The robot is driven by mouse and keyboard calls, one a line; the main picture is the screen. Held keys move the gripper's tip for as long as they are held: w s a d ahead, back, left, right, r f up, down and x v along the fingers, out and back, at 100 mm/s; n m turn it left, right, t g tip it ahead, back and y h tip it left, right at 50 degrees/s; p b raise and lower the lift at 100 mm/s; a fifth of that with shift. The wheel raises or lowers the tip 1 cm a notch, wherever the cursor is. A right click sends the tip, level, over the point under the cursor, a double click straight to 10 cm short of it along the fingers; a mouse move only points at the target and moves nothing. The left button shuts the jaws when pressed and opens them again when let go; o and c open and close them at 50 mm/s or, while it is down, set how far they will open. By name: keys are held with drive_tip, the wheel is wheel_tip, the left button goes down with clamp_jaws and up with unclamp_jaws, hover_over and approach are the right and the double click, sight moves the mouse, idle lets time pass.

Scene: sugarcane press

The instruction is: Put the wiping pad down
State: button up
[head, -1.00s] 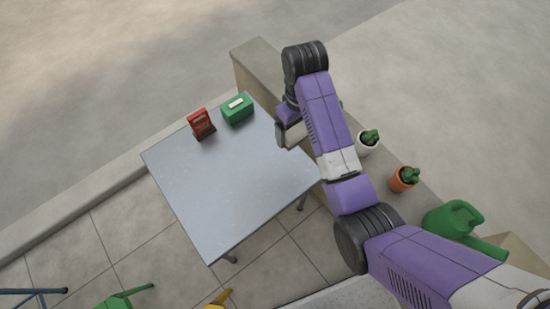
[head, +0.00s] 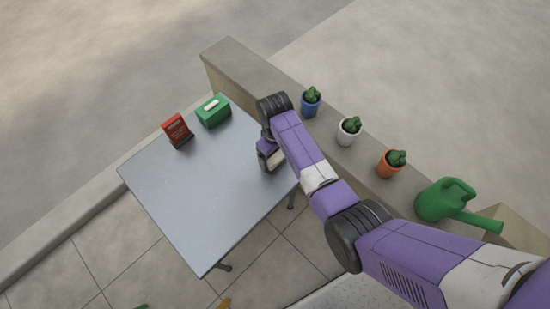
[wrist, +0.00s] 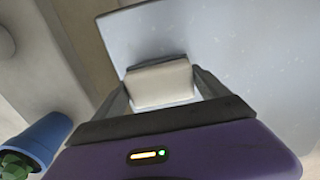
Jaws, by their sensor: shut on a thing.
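The wiping pad (wrist: 160,84) is a cream-white block between the two dark fingers in the wrist view. My gripper (wrist: 162,88) is shut on it. In the head view my gripper (head: 270,158) is over the right edge of the grey metal table (head: 200,205), with the pad mostly hidden by the arm. The tabletop also shows behind the pad in the wrist view (wrist: 250,50). I cannot tell whether the pad touches the tabletop.
A red box (head: 177,131) and a green dispenser (head: 213,111) stand at the table's far side. Blue (head: 310,104), white (head: 349,131) and orange (head: 391,164) plant pots and a green watering can (head: 445,200) stand on the wall to the right. The table's middle and front are clear.

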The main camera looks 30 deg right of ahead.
drive_tip(key=shift+f, duration=0.9)
drive_tip(key=shift+f, duration=0.1)
drive_tip(key=o, duration=1.2)
drive_tip(key=shift+c, duration=0.2)
wheel_tip(320, 180, up, 12)
drive_tip(key=p, duration=0.2)
drive_tip(key=shift+p, duration=0.3)
